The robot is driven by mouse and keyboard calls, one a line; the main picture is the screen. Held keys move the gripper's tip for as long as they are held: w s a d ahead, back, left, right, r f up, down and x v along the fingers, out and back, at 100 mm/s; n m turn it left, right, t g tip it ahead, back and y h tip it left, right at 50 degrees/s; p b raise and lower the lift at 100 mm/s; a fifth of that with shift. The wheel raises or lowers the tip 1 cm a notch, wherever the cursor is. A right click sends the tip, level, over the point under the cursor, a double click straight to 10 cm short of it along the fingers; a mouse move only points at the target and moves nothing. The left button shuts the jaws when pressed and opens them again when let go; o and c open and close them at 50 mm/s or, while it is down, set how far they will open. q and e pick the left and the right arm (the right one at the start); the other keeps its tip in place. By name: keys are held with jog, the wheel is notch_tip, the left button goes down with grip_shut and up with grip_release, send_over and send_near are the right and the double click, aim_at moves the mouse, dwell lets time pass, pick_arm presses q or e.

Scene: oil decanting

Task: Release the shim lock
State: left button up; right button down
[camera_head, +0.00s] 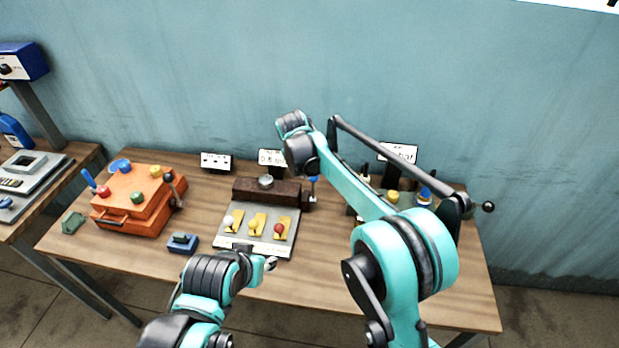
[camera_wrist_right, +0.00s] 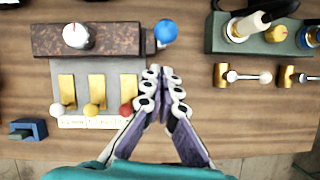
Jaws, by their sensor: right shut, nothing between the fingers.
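The grey panel (camera_wrist_right: 122,68) holds yellow levers (camera_head: 256,222) tipped with white, yellow and red balls. A dark brown block (camera_head: 255,193) with a round knob (camera_wrist_right: 76,36) lies across its back. A blue ball (camera_wrist_right: 166,31) stands at the block's right end, also seen in the head view (camera_head: 313,179). I cannot tell which part is the shim lock. My right gripper (camera_wrist_right: 163,75) is shut and empty, right of the levers and nearer the front than the blue ball. My left gripper (camera_head: 267,263) is near the panel's front edge; its fingers are unclear.
An orange box (camera_head: 134,215) stands on the left, with a small blue block (camera_head: 183,242) nearer the panel. A green fixture (camera_wrist_right: 262,38) and brass-ended handles (camera_wrist_right: 247,76) are on the right. Bare tabletop lies in front of these handles.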

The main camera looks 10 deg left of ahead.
pick_arm(q)
jog(key=shift+w+a+r+p, duration=0.25)
jog(key=shift+w+r+p, duration=0.1)
jog(key=shift+r+p, duration=0.05)
pick_arm(e)
jog(key=r, duration=0.5)
jog(key=shift+w+a+r, duration=0.15)
jog(key=shift+w+a, duration=0.05)
jog(key=shift+a, duration=0.2)
